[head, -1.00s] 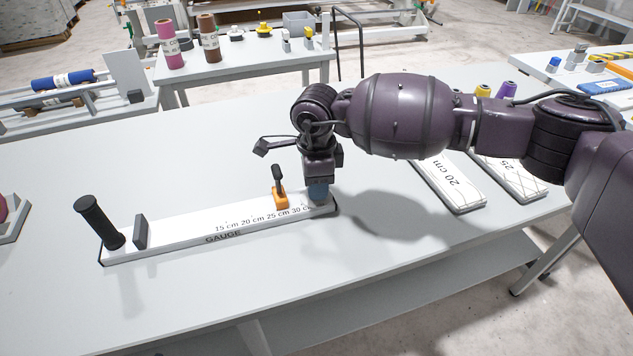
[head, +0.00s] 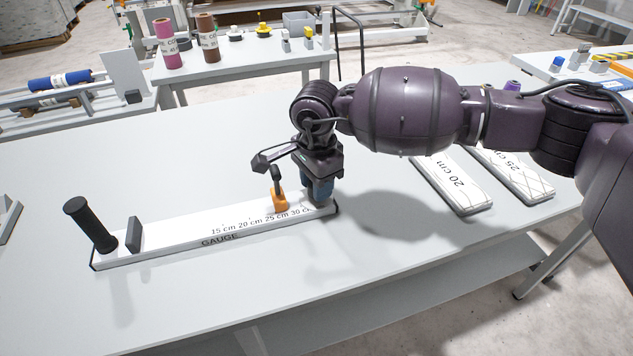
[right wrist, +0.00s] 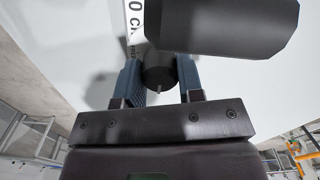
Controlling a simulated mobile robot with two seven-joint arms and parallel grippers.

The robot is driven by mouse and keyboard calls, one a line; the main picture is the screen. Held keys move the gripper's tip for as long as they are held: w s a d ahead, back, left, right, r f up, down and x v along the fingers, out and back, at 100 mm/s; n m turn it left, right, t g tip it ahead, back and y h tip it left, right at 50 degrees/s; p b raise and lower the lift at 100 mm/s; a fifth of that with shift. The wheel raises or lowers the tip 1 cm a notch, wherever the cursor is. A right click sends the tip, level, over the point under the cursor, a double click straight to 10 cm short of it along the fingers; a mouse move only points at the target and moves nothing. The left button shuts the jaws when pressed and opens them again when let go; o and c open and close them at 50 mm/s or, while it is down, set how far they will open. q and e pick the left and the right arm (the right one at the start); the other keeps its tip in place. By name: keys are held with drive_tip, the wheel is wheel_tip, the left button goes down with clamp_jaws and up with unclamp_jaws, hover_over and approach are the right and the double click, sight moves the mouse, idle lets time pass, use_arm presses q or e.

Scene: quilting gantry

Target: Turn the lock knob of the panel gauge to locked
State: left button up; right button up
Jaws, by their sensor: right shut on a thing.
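The panel gauge (head: 180,232) is a long white board marked from 15 cm to 30 cm, lying on the table. A black upright handle (head: 90,224) and a dark stop block (head: 134,235) stand at its left end. An orange slider (head: 280,202) with a dark lever sits near the 25 to 30 cm marks. My right gripper (head: 318,190) points down at the board's right end. In the right wrist view its blue fingers are shut on a dark round lock knob (right wrist: 159,70) with a small pale mark. The gripper hides the knob in the head view. My left gripper is out of view.
White panels marked 20 cm (head: 455,183) and 25 cm (head: 510,172) lie to the right. A back table (head: 240,68) holds spools and small items. The table in front of the gauge is clear. A thick dark shape (right wrist: 220,25) fills the upper right wrist view.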

drive_tip(key=o, duration=0.9)
drive_tip(key=shift+r, duration=0.1)
wheel_tip(320, 180, up, 11)
drive_tip(key=shift+f+p, duration=0.2)
drive_tip(key=shift+p, duration=0.4)
